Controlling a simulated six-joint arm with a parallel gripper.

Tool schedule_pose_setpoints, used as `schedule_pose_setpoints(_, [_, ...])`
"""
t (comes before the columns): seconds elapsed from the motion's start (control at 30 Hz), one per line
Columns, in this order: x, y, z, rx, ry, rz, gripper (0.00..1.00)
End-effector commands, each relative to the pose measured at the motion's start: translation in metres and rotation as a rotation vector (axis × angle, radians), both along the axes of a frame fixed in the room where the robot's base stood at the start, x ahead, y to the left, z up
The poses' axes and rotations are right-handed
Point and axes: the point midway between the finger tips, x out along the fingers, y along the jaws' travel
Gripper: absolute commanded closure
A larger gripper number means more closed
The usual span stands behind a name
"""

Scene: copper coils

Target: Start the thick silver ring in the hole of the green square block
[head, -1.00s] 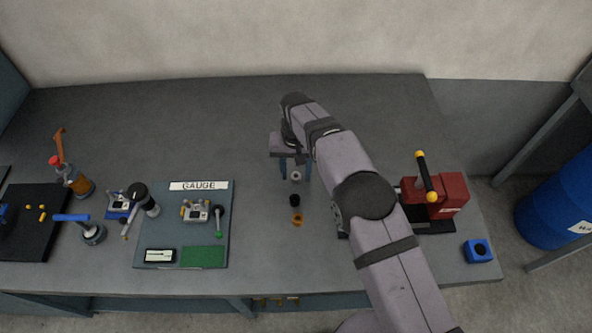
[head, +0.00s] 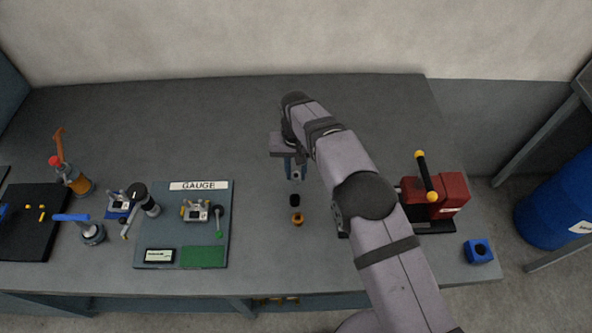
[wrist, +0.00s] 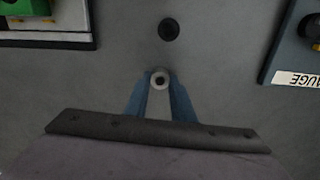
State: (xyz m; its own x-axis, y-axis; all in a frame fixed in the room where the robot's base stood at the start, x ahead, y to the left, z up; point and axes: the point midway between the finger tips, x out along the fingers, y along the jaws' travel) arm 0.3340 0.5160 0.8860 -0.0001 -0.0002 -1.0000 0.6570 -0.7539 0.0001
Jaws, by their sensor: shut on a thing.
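The thick silver ring (wrist: 160,79) is between the fingertips of my gripper (wrist: 159,84) in the wrist view, its dark hole facing the camera. My gripper is shut on it; they also show in the head view, the ring (head: 296,174) low against the grey table. I cannot tell whether it touches the table. A green block-like part (wrist: 28,12), perhaps the green square block, is cut off at the top left of the wrist view, on a dark board with a pale edge. Its hole is not clear. In the head view my arm seems to hide it.
A black ring (head: 294,200) and an orange ring (head: 297,219) stand in front of my gripper. The gauge board (head: 152,225) is to the left. A red machine (head: 450,192) and a blue square block (head: 478,251) are to the right. The table behind is clear.

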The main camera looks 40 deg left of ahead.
Motion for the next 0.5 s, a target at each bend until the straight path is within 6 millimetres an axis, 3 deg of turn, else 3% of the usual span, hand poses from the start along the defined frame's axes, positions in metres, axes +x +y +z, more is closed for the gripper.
schedule_pose_setpoints(0.5, [0.000,0.000,0.027,0.002,-0.001,0.000,1.00])
